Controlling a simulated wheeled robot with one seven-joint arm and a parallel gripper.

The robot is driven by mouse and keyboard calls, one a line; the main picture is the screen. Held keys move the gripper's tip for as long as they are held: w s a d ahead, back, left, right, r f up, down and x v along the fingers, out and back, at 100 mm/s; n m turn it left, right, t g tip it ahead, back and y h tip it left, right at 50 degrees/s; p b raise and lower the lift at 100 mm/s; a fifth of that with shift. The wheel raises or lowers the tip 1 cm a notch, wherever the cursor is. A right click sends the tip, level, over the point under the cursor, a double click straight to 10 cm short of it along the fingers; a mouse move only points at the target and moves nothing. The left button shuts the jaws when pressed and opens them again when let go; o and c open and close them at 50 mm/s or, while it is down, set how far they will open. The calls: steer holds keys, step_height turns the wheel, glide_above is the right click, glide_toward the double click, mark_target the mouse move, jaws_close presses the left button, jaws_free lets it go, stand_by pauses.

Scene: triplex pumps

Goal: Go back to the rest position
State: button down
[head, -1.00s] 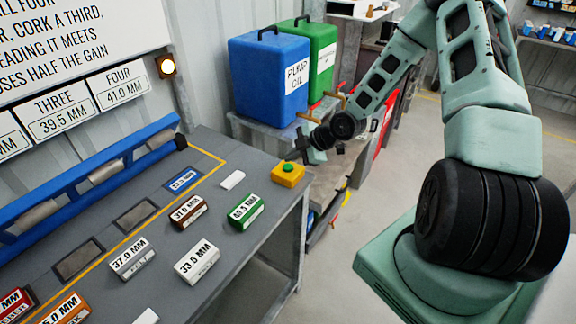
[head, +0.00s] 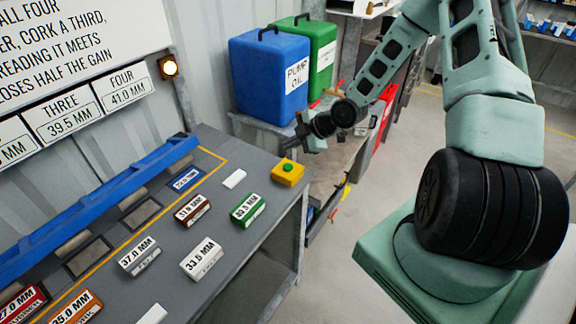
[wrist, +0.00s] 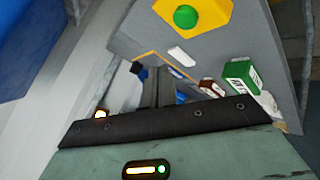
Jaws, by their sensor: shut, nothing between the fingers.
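My gripper (head: 292,143) shows in the head view at the end of my outstretched arm. It is shut and empty, in the air beyond the far right corner of the grey bench (head: 232,259), in front of the blue pump oil container. In the wrist view my gripper's dark fingers (wrist: 161,86) are partly hidden by the black plate of the hand. The yellow box with a green button (head: 287,173) sits on the bench corner near the gripper, apart from it. It also shows at the top of the wrist view (wrist: 190,17).
Labelled blocks lie on the bench, among them a green one (head: 248,209), a brown one (head: 192,210) and a white one (head: 202,258). A blue bar (head: 105,205) runs along the back. The blue container (head: 262,82) and green container (head: 318,62) stand beyond.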

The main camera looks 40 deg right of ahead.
stand_by(0.3)
steer(key=s+a+r+m+g+h+b, duration=0.1)
steer(key=s+a+r+m+g+h, duration=0.25)
steer(key=a, duration=0.55)
steer(key=s+a+r+g+y+b, duration=0.1)
steer(key=s+a+r+g+b, duration=0.1)
steer(key=s+a+r, duration=0.6)
steer(key=s+a+r+m+g+h, duration=0.1)
steer(key=s+a+m, duration=0.1)
steer(key=s+a, duration=0.3)
steer(key=s+a+r+m+g+b, duration=0.1)
steer(key=s+a, duration=0.4)
steer(key=s, duration=0.8)
steer(key=shift+s+r+m+h, duration=0.15)
steer(key=shift+r+m+h, duration=0.2)
steer(key=shift+r+m, duration=0.3)
steer(key=shift+r, duration=0.1)
stand_by(0.7)
